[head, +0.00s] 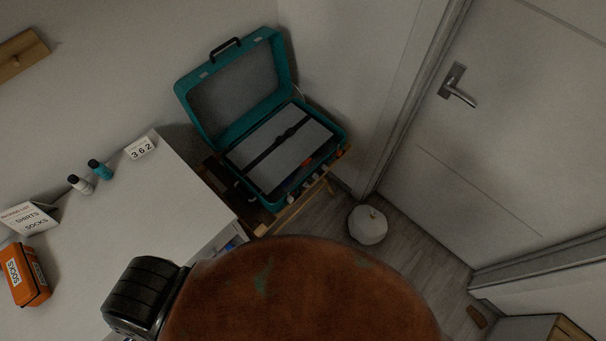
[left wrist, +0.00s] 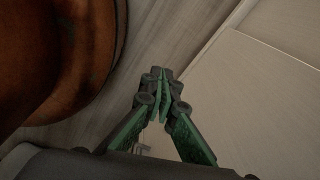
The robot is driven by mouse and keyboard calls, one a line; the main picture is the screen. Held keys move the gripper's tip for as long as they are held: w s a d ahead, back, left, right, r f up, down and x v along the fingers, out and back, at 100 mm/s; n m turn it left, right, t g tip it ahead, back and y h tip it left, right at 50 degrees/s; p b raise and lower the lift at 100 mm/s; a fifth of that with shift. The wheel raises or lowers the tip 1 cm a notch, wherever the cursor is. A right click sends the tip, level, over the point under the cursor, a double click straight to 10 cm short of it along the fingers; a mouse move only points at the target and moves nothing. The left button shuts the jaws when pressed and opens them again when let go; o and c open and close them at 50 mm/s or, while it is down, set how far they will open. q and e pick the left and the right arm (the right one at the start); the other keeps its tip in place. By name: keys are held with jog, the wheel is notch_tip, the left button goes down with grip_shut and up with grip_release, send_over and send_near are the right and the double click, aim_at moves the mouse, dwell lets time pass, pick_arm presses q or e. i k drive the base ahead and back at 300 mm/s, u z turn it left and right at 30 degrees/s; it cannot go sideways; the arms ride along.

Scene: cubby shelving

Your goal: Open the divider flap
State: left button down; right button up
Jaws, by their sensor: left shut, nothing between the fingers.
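A teal suitcase (head: 222,137) stands open on a wooden rack in the head view, its lid raised against the wall. The grey divider flap (head: 263,137) lies flat across the suitcase's lower half, with a dark strap (head: 277,143) running over it. A small orange item shows at the flap's lower right edge. My left gripper (left wrist: 160,76) shows only in the left wrist view, with its fingers together and empty. It is over bare floor and a pale panel, away from the suitcase. My right gripper is in neither view.
A white table (head: 190,197) at the left holds two small bottles, a 362 sign (head: 141,148), a list card and an orange SOCKS pouch (head: 27,274). A round white object (head: 367,226) sits on the floor near the door (head: 500,130). The wooden rack (head: 287,214) sticks out below the suitcase.

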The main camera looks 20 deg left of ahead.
aim_at(267, 163)
jog(key=u, duration=0.05)
jog(key=k, duration=0.35)
jog(key=u, duration=0.85)
jog(key=i, duration=0.5)
jog(key=z, duration=0.05)
